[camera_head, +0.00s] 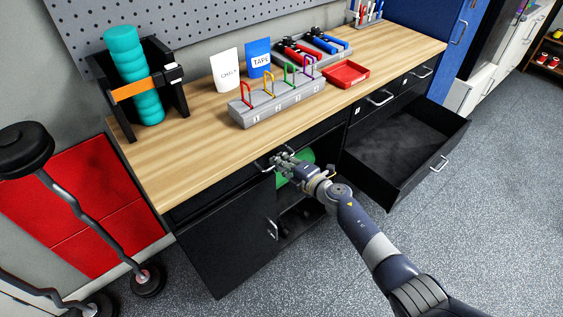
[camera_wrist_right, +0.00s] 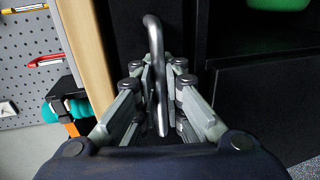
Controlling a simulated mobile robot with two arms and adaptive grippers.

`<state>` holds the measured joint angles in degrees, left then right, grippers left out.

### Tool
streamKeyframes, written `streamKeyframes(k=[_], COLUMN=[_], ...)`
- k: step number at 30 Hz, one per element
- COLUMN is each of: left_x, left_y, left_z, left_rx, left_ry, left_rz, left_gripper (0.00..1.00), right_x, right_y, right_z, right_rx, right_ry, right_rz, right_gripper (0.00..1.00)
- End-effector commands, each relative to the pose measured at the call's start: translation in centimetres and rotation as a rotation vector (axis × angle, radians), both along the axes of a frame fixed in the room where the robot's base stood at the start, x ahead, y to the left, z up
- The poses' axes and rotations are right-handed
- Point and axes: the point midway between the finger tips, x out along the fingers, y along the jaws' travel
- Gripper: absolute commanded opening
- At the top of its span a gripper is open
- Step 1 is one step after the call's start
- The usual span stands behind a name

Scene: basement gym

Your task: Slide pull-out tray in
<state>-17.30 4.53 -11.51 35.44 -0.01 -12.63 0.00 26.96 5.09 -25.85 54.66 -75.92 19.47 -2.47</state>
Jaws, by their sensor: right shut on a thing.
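My right gripper (camera_head: 279,161) is at the front of the wooden-topped workbench, below the worktop edge. It is shut on a metal bar handle (camera_wrist_right: 156,70), which runs between its fingers in the right wrist view. The handle is on a black front (camera_head: 217,190) directly under the worktop, which looks nearly flush with it; I cannot tell whether this front is the pull-out tray. To the right, a black drawer (camera_head: 400,143) stands far out from the bench, empty, with a metal handle (camera_head: 438,164) on its front. My left gripper is not in view.
The worktop (camera_head: 172,165) holds a rack of teal rollers (camera_head: 132,70), a grey block with coloured loops (camera_head: 278,99) and a red tray (camera_head: 346,74). A cabinet door (camera_head: 235,245) and an open shelf with a green object (camera_head: 296,176) are below. The right floor is clear.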

Motion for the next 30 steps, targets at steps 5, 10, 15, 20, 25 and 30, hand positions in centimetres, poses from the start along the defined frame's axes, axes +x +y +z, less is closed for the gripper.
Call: streamKeyframes(k=[5, 10, 15, 20, 25, 30], left_x=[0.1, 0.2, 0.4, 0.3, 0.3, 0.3], left_y=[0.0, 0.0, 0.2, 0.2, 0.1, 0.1], left_z=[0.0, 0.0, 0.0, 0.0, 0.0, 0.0], left_rx=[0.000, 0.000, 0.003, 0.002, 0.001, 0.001], left_ry=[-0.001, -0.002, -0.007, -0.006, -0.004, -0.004], left_rz=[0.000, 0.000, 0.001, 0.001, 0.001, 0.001], left_gripper=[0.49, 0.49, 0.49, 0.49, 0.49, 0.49], right_x=[0.1, 0.1, -0.1, -1.1, -3.1, -5.4], right_y=[0.0, 0.0, -0.2, -1.1, -2.6, -4.4], right_z=[0.2, 0.2, 0.2, 0.4, 0.8, 1.4], right_rx=[0.002, 0.002, 0.000, -0.004, -0.005, -0.005], right_ry=[-0.003, -0.002, -0.002, -0.004, -0.004, -0.004], right_rz=[-0.001, 0.000, -0.001, -0.001, 0.000, 0.001], right_gripper=[0.17, 0.17, 0.17, 0.17, 0.17, 0.17])
